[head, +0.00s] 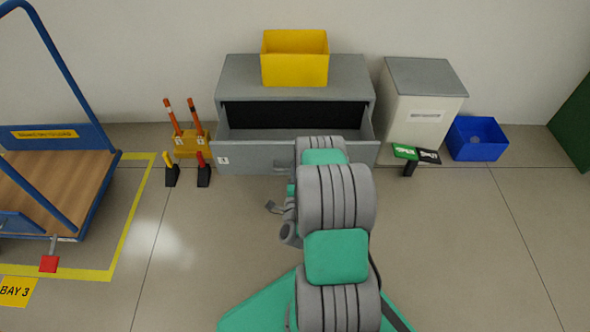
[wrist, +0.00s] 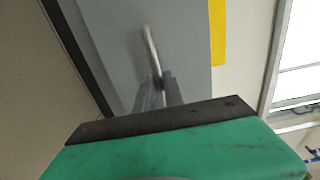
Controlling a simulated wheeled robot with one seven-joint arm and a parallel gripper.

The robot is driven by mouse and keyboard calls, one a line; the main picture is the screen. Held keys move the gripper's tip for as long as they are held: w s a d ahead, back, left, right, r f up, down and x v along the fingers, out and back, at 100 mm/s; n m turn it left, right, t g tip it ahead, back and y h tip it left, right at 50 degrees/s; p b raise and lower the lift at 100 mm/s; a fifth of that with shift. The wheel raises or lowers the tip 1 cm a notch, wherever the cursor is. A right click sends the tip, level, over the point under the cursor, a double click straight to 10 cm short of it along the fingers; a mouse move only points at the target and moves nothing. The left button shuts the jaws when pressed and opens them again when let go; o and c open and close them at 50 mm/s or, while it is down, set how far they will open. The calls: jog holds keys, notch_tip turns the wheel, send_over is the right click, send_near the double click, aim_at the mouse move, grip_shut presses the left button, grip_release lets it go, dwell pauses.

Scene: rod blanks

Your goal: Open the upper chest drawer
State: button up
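The grey chest (head: 240,78) stands against the wall in the head view. A drawer (head: 245,157) with a small white label at its left is pulled partway out, and a dark opening shows behind its front. The drawer's bar handle (wrist: 151,48) runs down between my gripper's fingers in the wrist view. My gripper (wrist: 158,88) has its fingers close together on either side of the handle's near end, and looks shut on it. In the head view my arm hides the gripper and part of the drawer front. Any lower drawer is hidden there.
A yellow bin (head: 295,70) stands on the chest. A pale cabinet (head: 420,115), a blue bin (head: 477,139) and a green-and-black sign (head: 405,152) are at the right. Orange-handled tools in a yellow holder (head: 191,145) and a trolley (head: 60,180) are at the left. Floor at right is clear.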

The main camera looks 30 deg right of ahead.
jog(key=o, duration=0.4)
jog(key=shift+c, duration=0.2)
jog(key=p+v, duration=0.2)
jog(key=v, duration=0.5)
jog(key=shift+s+a, duration=0.3)
jog(key=shift+s, duration=0.1)
